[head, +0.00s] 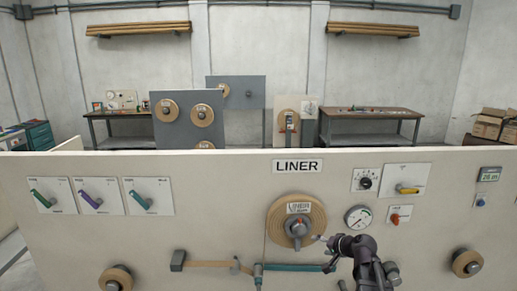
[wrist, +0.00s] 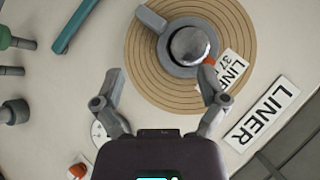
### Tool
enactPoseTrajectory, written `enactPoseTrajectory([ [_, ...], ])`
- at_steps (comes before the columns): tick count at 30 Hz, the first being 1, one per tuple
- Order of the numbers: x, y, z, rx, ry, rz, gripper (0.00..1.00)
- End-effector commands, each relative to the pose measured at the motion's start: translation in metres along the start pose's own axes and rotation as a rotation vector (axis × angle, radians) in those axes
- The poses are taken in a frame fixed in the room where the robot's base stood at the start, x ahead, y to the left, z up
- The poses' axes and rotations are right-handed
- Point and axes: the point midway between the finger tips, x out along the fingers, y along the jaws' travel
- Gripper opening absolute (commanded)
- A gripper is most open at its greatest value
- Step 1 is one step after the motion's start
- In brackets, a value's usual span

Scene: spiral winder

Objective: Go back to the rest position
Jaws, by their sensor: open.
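My gripper (wrist: 166,90) is open and empty in the wrist view, its two fingers spread apart. Ahead of it is the tan liner roll (wrist: 150,62) with a grey hub and lever (wrist: 188,45) at its centre. In the head view my gripper (head: 327,240) is at the lower right of the liner roll (head: 280,226), close to the panel face. I cannot tell from these views whether a fingertip touches the roll.
The panel (head: 230,180) carries a LINER sign (head: 298,166), a round gauge (head: 358,217), a yellow-handled switch (head: 407,188), a red knob (head: 395,218) and coloured levers (head: 92,196). A teal bar (head: 290,267) runs below the roll. Workbenches (head: 370,113) stand behind the panel.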

Motion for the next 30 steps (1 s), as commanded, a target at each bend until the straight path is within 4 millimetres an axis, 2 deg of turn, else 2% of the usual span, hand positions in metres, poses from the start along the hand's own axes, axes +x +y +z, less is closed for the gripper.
enactPoseTrajectory([
  [1,0.003,0.004,0.027,-0.044,-0.059,0.044,0.92],
  [6,0.004,0.021,0.094,-0.182,-0.245,0.213,0.92],
  [12,-0.013,0.048,0.160,-0.322,-0.444,0.434,0.92],
  [15,-0.026,0.061,0.184,-0.377,-0.526,0.543,0.92],
  [21,-0.048,0.077,0.210,-0.442,-0.626,0.703,0.92],
  [30,-0.056,0.081,0.215,-0.459,-0.654,0.756,0.92],
])
